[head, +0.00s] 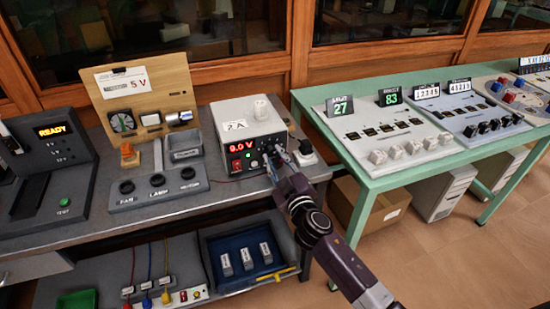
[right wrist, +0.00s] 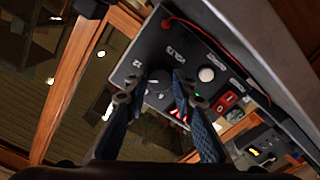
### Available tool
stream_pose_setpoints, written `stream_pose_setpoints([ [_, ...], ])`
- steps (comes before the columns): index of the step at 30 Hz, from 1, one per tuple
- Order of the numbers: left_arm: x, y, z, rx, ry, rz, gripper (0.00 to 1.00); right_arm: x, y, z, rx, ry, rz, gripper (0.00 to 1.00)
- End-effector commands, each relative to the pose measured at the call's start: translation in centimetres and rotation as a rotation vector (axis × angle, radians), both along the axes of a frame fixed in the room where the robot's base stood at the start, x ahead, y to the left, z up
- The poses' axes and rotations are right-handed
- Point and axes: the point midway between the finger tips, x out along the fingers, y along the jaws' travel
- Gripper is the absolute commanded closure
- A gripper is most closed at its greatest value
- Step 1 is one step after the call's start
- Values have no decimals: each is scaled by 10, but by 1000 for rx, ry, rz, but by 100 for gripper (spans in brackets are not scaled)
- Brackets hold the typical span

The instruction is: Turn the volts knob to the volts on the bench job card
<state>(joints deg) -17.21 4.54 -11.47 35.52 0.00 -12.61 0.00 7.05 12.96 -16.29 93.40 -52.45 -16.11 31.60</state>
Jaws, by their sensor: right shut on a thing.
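The bench power supply (head: 226,124) stands on the grey bench, with a red display (head: 243,147) ending in ".0 V"; its first digit is hard to tell. A white card (head: 123,82) on the wooden board reads 5 V. My right gripper (head: 279,160) is at the right of the supply's front panel and hides the volts knob there. In the right wrist view, my right gripper (right wrist: 153,90) has its two fingers around the dark volts knob (right wrist: 159,77), shut on it. The VOLTS label and a "12" mark show beside it. My left gripper is out of view.
A green table (head: 365,170) with counter panels is close on the right.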

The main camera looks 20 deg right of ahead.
Motion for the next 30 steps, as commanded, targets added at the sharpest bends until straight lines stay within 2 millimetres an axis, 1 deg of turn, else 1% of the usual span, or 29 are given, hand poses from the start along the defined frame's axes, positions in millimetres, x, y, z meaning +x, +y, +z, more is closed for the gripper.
stream_pose_setpoints([
  [30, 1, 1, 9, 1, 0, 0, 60, 0, 0, 2, -965, -33, 1, 100],
])
